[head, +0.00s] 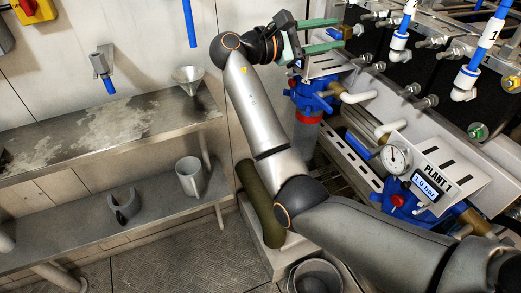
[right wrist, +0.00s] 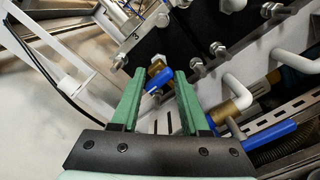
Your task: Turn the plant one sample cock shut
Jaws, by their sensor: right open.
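My right gripper (head: 338,34) is open, at the upper middle of the head view, with its two green fingers pointing right toward the pipework panel. In the right wrist view the open gripper (right wrist: 159,78) has a small cock with a blue lever (right wrist: 158,80) and brass body (right wrist: 156,65) showing between its fingertips. The lever slants, and no finger clearly touches it. In the head view the cock is mostly hidden by the fingers. The PLANT 1 sign (head: 438,168) with a 1.0 bar display is at the right. My left gripper is not in view.
A blue filter head (head: 312,98) is under my right gripper. A steel shelf (head: 60,140) with a funnel (head: 188,76) is at left. A blue-handled valve (right wrist: 268,134) lies right of the fingers.

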